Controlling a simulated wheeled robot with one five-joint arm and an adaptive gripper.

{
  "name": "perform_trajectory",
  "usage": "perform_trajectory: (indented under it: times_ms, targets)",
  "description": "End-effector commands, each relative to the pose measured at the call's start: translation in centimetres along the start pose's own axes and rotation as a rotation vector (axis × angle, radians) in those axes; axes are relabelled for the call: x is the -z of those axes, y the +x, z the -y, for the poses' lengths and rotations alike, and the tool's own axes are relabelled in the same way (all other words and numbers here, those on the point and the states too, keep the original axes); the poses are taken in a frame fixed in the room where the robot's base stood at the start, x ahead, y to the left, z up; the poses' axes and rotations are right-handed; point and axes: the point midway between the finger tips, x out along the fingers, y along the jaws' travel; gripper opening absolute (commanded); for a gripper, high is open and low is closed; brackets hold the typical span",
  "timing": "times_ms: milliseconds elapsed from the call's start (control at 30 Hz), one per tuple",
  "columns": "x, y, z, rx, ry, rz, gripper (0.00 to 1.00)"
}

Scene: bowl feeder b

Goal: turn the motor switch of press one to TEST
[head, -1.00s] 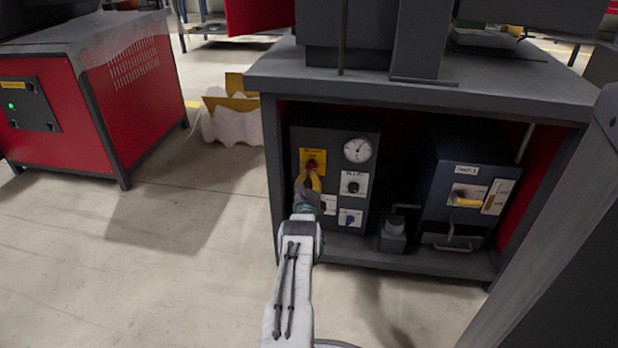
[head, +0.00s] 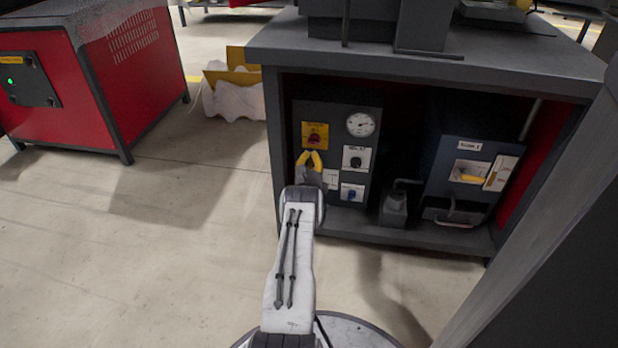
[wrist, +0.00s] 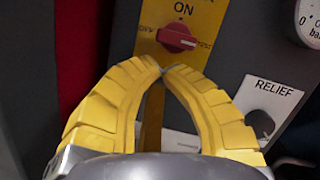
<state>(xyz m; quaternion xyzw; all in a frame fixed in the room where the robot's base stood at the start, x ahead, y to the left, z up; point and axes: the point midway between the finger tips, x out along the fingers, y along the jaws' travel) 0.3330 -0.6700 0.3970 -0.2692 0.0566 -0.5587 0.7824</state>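The motor switch is a red knob (wrist: 177,37) on a yellow plate (wrist: 208,14) marked ON above it and what reads as TEST at its right. The knob lies nearly level, tilted slightly down to the right, with a pale mark towards its right end on the TEST side. In the head view the switch (head: 314,136) is at the upper left of the dark control panel (head: 337,112). My gripper (wrist: 162,69) has its yellow fingers curved together, tips about meeting, with nothing seen between them. It is just below the knob and appears apart from it; it also shows in the head view (head: 310,154).
A gauge (head: 360,124), a RELIEF knob (head: 355,161) and a blue knob (head: 352,193) share the panel. The grey cabinet top (head: 400,60) overhangs the bay.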

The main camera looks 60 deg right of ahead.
Motion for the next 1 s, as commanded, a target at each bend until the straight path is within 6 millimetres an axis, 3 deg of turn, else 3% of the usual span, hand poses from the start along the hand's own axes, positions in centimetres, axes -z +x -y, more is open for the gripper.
perform_trajectory:
  times_ms: [600,1000]
  targets:
    - [0.1,-7.5,-0.1,-0.002,0.000,-0.002,0.00]
    - [0.0,-9.4,0.0,0.000,0.000,0.000,0.00]
